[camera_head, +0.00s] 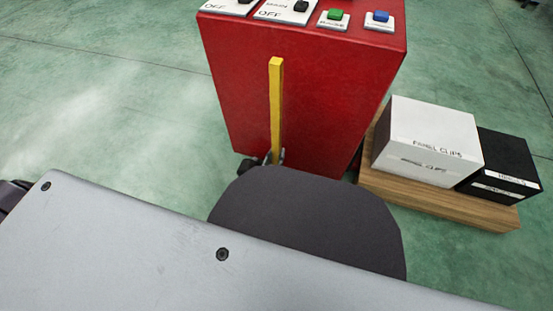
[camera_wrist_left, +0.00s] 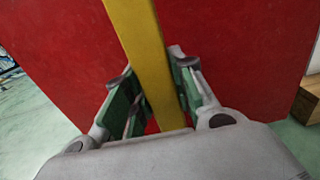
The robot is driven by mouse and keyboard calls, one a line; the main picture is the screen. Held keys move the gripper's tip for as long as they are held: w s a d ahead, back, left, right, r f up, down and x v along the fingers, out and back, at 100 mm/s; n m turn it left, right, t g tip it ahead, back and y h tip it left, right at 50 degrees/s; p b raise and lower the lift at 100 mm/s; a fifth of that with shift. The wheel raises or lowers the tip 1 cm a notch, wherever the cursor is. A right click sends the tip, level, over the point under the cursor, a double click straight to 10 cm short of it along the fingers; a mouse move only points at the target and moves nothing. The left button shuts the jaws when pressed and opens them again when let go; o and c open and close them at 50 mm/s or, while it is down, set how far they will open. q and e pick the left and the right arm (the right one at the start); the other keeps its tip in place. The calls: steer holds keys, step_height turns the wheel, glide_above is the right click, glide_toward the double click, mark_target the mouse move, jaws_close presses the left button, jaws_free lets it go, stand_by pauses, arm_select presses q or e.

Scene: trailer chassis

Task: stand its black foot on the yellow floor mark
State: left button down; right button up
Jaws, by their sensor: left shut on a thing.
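A yellow bar (camera_head: 276,95) stands nearly upright in front of a red cabinet. In the left wrist view the bar (camera_wrist_left: 141,45) runs down between the green-padded fingers of my left gripper (camera_wrist_left: 158,88), which is shut on it. In the head view only the fingertips of this gripper (camera_head: 272,159) show at the bar's visible lower part; my dark grey arm hides the rest. The bar's lower end is hidden, and I see no black foot. No yellow floor mark shows in either view. My right gripper is not in view.
The red cabinet (camera_head: 320,100) stands close behind the bar, with switches and green and blue buttons on top. On its right a wooden board (camera_head: 430,203) carries a white box (camera_head: 425,140) and a black box (camera_head: 503,165). Green floor is clear at left.

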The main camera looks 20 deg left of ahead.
arm_select(q)
steer(key=shift+f+b, duration=0.3)
steer(key=shift+f, duration=0.4)
steer(key=c, duration=1.2)
jaws_free()
steer(key=shift+f, duration=0.2)
steer(key=shift+r, duration=0.15)
